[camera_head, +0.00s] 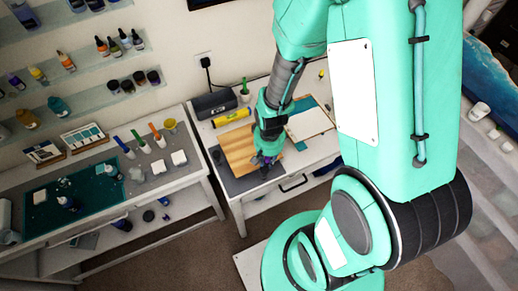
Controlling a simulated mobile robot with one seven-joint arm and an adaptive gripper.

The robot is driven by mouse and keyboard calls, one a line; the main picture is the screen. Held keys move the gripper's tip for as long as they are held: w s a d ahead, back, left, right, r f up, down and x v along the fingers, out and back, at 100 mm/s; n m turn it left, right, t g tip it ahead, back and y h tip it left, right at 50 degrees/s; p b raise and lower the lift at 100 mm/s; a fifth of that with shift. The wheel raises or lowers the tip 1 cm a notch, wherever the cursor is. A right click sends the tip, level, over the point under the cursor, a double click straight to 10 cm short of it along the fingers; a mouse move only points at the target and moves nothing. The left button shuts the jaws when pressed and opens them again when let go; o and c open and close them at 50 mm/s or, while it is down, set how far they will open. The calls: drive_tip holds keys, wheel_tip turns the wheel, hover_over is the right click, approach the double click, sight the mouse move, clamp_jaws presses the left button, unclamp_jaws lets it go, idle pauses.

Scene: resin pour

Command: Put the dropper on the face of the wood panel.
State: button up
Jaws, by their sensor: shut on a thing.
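The wood panel (236,146) lies flat on the white table at the centre, a light brown board with a striped grain. My gripper (265,161) is low over the right front part of the panel, pointing down. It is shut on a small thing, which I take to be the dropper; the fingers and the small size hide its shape. A little purple and blue shows at the fingertips. I cannot tell whether the held thing touches the panel.
A yellow tube (231,117), a dark box (214,103) and a small pot with a green top (245,92) stand behind the panel. A white sheet (309,123) lies to its right. A bench with a dark green mat (75,200) and several bottles is at left.

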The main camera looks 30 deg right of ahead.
drive_tip(key=w, duration=0.8)
drive_tip(key=shift+w+d+f+b, duration=0.25)
drive_tip(key=shift+d+f+b, duration=0.05)
drive_tip(key=shift+d+f, duration=0.05)
drive_tip(key=shift+f+b, duration=1.15)
drive_tip(key=shift+f, duration=0.65)
drive_tip(key=shift+f, duration=0.15)
drive_tip(key=o, duration=0.7)
drive_tip(key=shift+o, duration=0.2)
drive_tip(key=shift+r, duration=0.25)
wheel_tip(320, 180, up, 12)
drive_tip(key=shift+s, duration=0.15)
